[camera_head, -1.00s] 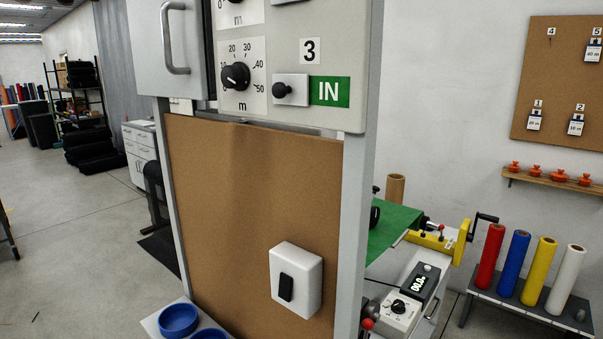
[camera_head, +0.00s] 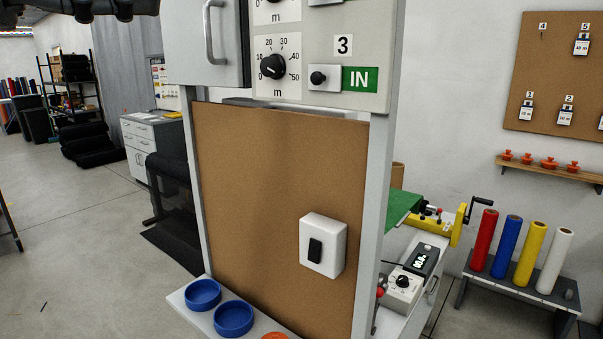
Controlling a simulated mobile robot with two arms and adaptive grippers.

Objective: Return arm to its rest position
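A dark part of my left arm (camera_head: 80,9) crosses the top left corner, cut off by the upper edge of the picture. Its end lies left of the grey cabinet door and appears to touch nothing. Whether its fingers are open or shut cannot be made out. My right gripper is not in view.
A panel with knobs, a button and a green IN sign (camera_head: 359,79) stands close in front, above a brown board (camera_head: 265,190) with a white switch box (camera_head: 336,262). Blue bowls (camera_head: 233,318) sit on a low shelf. Coloured rolls (camera_head: 484,240) stand right. Open floor lies left.

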